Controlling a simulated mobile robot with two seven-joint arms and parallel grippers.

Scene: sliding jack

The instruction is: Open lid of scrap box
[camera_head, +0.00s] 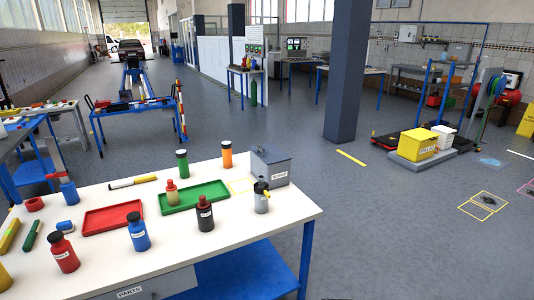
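The scrap box (270,167) is a small grey box with a white label on its front. It stands at the far right corner of the white-topped workbench (285,205). Its lid (270,152) looks shut, with a small dark part on top that may be a handle. Neither of my grippers shows in the head view.
A red tray (112,217) and several bottles stand further left. Open floor lies right of the bench.

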